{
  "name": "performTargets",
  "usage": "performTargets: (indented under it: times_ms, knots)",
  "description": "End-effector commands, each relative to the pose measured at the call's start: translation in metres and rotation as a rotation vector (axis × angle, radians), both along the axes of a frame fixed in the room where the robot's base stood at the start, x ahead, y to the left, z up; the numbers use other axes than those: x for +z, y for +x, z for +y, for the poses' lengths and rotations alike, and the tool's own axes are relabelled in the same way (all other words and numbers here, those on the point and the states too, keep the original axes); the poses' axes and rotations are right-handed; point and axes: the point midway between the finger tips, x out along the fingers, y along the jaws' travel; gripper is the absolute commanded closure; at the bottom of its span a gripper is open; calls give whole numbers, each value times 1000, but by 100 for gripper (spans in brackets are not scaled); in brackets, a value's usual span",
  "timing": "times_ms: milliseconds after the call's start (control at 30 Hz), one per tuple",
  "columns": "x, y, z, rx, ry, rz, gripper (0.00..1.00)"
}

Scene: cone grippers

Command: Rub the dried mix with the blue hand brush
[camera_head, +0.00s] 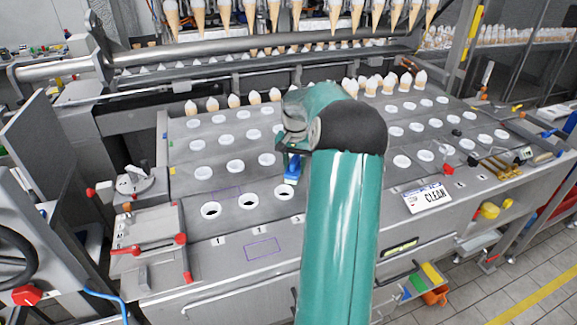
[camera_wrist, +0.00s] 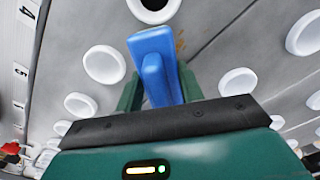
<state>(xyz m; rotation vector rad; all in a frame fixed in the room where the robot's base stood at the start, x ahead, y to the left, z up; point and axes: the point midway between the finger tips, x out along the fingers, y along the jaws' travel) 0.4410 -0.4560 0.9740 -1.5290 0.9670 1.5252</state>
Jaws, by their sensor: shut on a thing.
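The blue hand brush (camera_head: 292,168) is in my gripper (camera_head: 291,154), low over the grey plate with its rows of white-rimmed holes. In the wrist view the brush (camera_wrist: 153,52) sits between the two green fingers of my gripper (camera_wrist: 160,88), which are shut on it. A small brown mark (camera_wrist: 180,42) shows on the plate just right of the brush and may be the dried mix; most of it is hidden. I cannot tell whether the bristles touch the plate. My arm covers the middle of the plate in the head view.
Filled cones (camera_head: 233,101) stand along the plate's back edge, and more cones (camera_head: 250,12) hang above. A CLEAN sign (camera_head: 428,197) lies at the front right. An empty outlined rectangle (camera_head: 263,249) is at the front left. A red-knobbed fixture (camera_head: 150,240) stands left.

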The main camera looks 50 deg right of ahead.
Motion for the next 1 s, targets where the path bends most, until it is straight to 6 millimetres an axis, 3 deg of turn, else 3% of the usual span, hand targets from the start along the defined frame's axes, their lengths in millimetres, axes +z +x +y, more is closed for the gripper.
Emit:
performTargets:
  times_ms: [133,367,733,900,1000]
  knots:
    - [-1,-5,-10,-1,-1,0,81]
    - [-4,-6,-11,-1,0,0,81]
    - [-6,7,13,2,0,1,80]
    - [-8,13,26,4,5,3,96]
    - [-8,14,29,3,9,3,95]
